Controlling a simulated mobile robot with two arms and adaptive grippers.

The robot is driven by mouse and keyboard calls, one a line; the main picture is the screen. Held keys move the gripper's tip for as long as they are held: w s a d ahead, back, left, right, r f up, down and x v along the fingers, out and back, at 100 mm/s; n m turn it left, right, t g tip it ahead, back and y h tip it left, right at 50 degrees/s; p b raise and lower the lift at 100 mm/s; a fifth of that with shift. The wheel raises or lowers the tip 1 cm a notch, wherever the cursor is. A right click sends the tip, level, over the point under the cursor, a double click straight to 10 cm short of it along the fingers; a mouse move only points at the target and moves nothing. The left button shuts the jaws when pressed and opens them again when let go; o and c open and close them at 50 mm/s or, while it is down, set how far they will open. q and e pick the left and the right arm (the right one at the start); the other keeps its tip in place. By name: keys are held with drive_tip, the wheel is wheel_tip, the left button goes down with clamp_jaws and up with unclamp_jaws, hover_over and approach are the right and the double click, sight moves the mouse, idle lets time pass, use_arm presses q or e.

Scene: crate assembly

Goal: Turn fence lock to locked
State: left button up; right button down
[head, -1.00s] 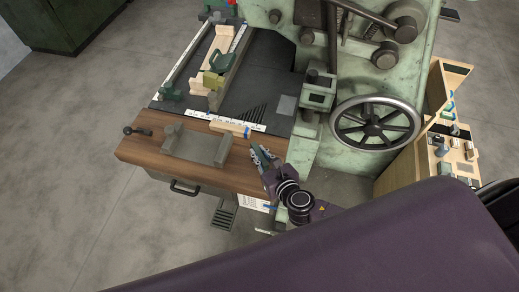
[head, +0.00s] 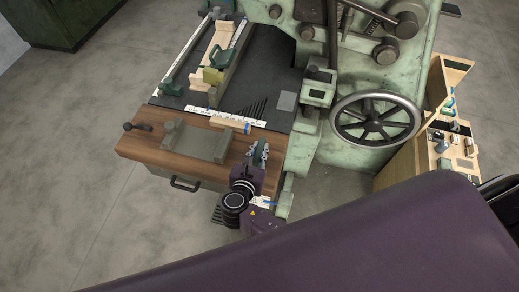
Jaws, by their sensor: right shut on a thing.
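My right gripper (head: 261,150) is above the right end of the wooden table front, its fingers pointing away from me. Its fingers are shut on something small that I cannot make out. A dark grey fence rail (head: 232,75) runs along the machine table. An olive block (head: 212,76) and a green handle (head: 221,58) sit beside it, apart from my gripper. A black-knobbed lever (head: 138,127) sticks out at the left of the wooden front. I cannot tell which part is the fence lock, or its setting. My left gripper is not in view.
A grey-green bracket (head: 197,143) lies on the wooden front (head: 150,150). A wooden stick with a blue end (head: 228,123) lies near a white scale (head: 190,109). The green machine with a large handwheel (head: 375,121) stands to the right. A wooden shelf of tools (head: 455,140) is beyond it.

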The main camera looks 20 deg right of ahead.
idle(0.5)
drive_tip(key=c, duration=1.9)
unclamp_jaws()
drive_tip(key=shift+h, duration=0.3)
drive_tip(key=v, duration=1.2)
drive_tip(key=shift+r, duration=0.1)
drive_tip(key=shift+d+m, duration=0.15)
drive_tip(key=shift+m, duration=0.15)
